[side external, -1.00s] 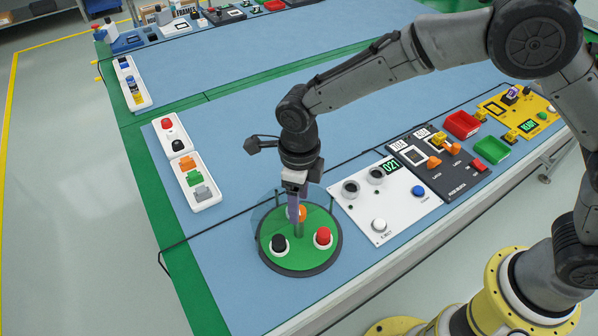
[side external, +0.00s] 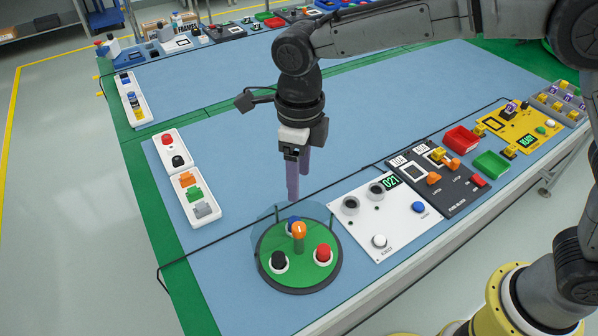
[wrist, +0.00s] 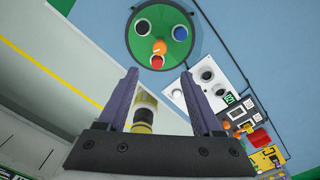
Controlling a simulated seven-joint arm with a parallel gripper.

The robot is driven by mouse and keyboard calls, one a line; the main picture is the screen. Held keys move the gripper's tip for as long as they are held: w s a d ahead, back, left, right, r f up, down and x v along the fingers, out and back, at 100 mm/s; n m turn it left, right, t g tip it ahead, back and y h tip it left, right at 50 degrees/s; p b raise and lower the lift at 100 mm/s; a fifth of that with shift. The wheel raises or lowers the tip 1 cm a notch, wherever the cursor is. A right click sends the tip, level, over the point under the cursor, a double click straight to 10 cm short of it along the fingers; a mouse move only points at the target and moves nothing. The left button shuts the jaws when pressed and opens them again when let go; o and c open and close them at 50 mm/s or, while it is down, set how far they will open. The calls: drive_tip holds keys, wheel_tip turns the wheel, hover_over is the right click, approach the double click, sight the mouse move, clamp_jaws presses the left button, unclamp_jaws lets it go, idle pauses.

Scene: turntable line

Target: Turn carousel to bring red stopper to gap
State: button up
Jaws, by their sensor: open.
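The carousel (side external: 300,273) is a round green disc with a dark rim. An upright orange knob (side external: 299,230) stands at its middle. The red stopper (side external: 323,253) sits at the disc's right front, the black stopper (side external: 279,260) at the left front, and the blue stopper (side external: 292,222) at the back, partly behind the knob. A clear guard (side external: 262,222) stands around the back; I cannot tell exactly where its gap is. My gripper (side external: 297,192) is open and empty, above the knob and apart from it. The wrist view shows the red stopper (wrist: 157,62) at the disc's lower edge.
A white panel (side external: 365,238) with buttons lies right of the carousel, then a dark panel (side external: 450,182). White trays of stoppers (side external: 172,150) and coloured parts (side external: 204,222) lie to the left.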

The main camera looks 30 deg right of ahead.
drive_tip(key=shift+n, duration=0.3)
drive_tip(key=c, duration=0.5)
drive_tip(key=shift+a+n, duration=0.15)
drive_tip(key=shift+n, duration=0.55)
drive_tip(key=shift+c, duration=1.1)
drive_tip(key=shift+a+f+n, duration=0.2)
drive_tip(key=shift+n, duration=0.7)
drive_tip(key=shift+c, duration=1.1)
wheel_tip(320, 180, down, 3)
drive_tip(key=n, duration=0.3)
drive_tip(key=n+y, duration=0.1)
drive_tip(key=n, duration=0.2)
drive_tip(key=shift+s+d+r, duration=0.1)
drive_tip(key=shift+s, duration=0.05)
clamp_jaws()
drive_tip(key=n+g+y, duration=0.1)
drive_tip(key=n, duration=0.5)
approach(330, 244)
drive_tip(key=x, duration=0.7)
drive_tip(key=shift+s+a+r, duration=0.1)
drive_tip(key=shift+a+r, duration=0.05)
drive_tip(key=shift+a, duration=0.15)
